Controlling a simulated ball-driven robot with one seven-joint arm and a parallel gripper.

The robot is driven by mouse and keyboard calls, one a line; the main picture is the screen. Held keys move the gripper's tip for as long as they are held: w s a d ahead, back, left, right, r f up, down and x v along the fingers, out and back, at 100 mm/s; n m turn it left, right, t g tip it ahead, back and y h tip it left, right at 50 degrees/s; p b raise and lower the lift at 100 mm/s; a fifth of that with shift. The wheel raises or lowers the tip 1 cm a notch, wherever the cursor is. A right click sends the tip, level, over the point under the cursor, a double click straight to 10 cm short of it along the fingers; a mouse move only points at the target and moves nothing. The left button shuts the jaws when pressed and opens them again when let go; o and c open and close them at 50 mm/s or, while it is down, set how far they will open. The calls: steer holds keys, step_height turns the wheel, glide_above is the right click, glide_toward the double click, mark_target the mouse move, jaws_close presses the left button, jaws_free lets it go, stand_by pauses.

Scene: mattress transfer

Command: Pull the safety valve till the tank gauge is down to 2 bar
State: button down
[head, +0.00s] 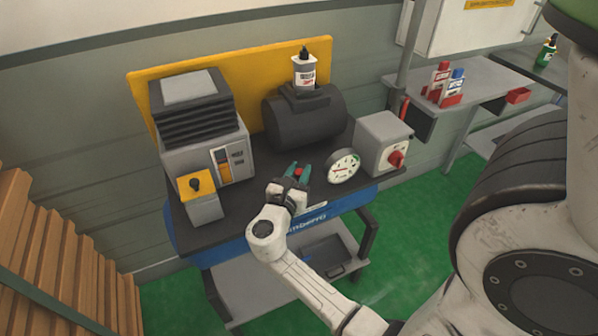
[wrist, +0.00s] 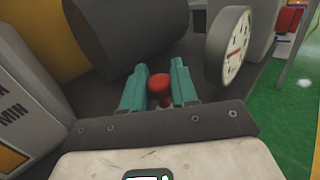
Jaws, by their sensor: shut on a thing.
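My gripper (head: 297,174) with teal fingers is over the bench top, in front of the dark tank. The red knob also shows as a small spot in the head view (head: 299,172). The round white tank gauge (head: 344,166) stands right of my gripper and shows at an angle in the wrist view (wrist: 235,48). Its needle reading is too small to tell. The dark cylindrical tank (head: 300,121) lies behind.
The dark bench top (head: 255,184) carries a grey ribbed machine (head: 195,115) at left and a grey switch box (head: 379,142) with a red knob at right. A yellow-topped box (head: 203,200) stands at front left. A bottle (head: 304,73) stands on the tank.

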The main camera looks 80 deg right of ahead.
steer(key=shift+r, duration=0.55)
steer(key=shift+f, duration=0.1)
steer(key=c, duration=0.9)
jaws_free()
steer(key=shift+c, duration=0.2)
steer(key=a+b, duration=0.1)
steer(key=a, duration=1)
steer(key=shift+w, duration=0.45)
steer(key=shift+d, duration=0.1)
